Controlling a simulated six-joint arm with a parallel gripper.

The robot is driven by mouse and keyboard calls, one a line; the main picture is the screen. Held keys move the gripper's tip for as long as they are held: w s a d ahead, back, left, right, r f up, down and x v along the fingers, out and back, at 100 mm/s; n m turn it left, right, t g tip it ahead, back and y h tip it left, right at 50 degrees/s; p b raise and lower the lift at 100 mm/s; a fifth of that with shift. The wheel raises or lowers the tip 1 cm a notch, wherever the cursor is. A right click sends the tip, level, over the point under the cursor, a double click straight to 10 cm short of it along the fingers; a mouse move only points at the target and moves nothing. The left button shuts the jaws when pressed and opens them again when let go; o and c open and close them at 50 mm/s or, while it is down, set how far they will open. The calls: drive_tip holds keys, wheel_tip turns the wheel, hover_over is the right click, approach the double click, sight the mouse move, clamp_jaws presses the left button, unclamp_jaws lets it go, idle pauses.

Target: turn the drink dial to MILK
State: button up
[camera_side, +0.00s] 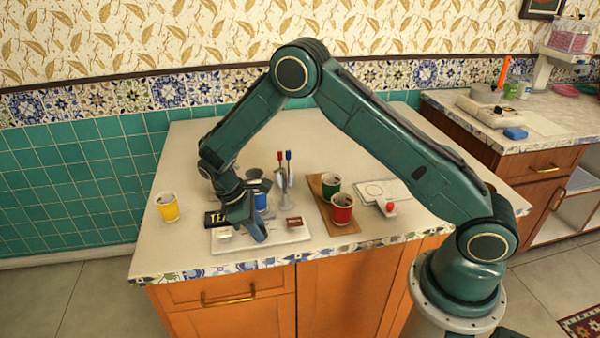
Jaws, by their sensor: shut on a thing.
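My gripper (258,236) points down at a low white panel (285,238) near the counter's front edge. Its jaws are shut at the panel's middle, where the drink dial is hidden behind the fingers. A black sign with the letters TE (214,218) stands at the panel's back left, partly covered by my gripper. A small dark brown label (294,222) is at the panel's right. I cannot read the dial's setting or a MILK mark.
A yellow cup (167,209) stands left of the panel, and a blue cup (261,201) behind it. A holder with red and blue sticks (283,182) stands close behind. Green (331,187) and red (342,209) cups stand on a brown board (325,217) to the right.

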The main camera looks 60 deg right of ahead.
drive_tip(key=shift+m, duration=0.4)
drive_tip(key=m, duration=0.2)
drive_tip(key=m+y, duration=0.1)
drive_tip(key=m, duration=0.1)
drive_tip(key=shift+d+g+y, duration=0.15)
drive_tip(key=shift+g+y, duration=0.15)
drive_tip(key=shift+g, duration=0.1)
drive_tip(key=shift+d+m+y, duration=0.1)
drive_tip(key=shift+m+y, duration=0.8)
drive_tip(key=shift+m, duration=1.5)
drive_tip(key=shift+w, duration=0.1)
drive_tip(key=o, duration=1)
drive_tip(key=shift+c, duration=0.2)
drive_tip(key=shift+r, duration=0.15)
drive_tip(key=v, duration=1.3)
drive_tip(key=shift+w+r, duration=0.2)
